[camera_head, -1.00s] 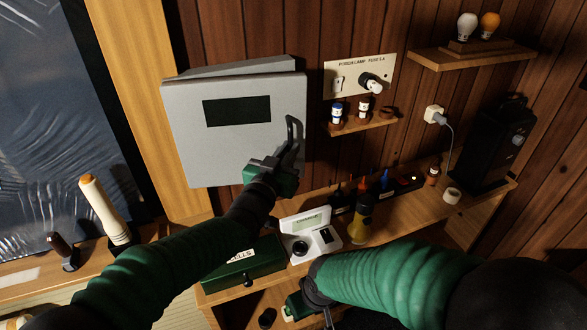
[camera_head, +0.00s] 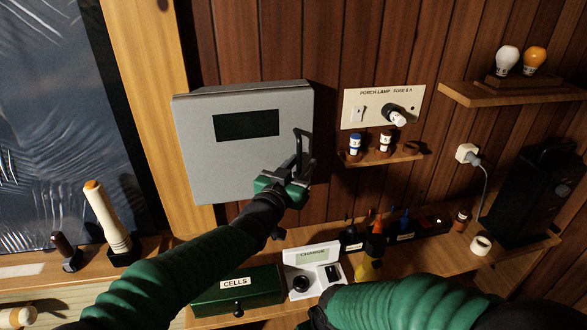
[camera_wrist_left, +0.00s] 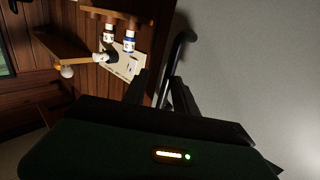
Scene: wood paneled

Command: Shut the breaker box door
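The grey breaker box door (camera_head: 200,150), with a dark rectangular panel, hangs on the wood wall and looks flush or nearly flush with its box. Its dark bar handle (camera_head: 299,140) is near the right edge. My left gripper (camera_head: 297,165) is at the handle's lower part. In the left wrist view, the fingers of the left gripper (camera_wrist_left: 160,92) stand apart with the handle (camera_wrist_left: 178,50) between them, with a gap on one side. The grey door face (camera_wrist_left: 250,60) fills the right side there. My right gripper is out of view below the head view; only its arm shows.
Below stand a green cells box (camera_head: 238,293), a white charger (camera_head: 312,268) and a black tool rack (camera_head: 405,238). A bulb shelf (camera_head: 510,94) is upper right.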

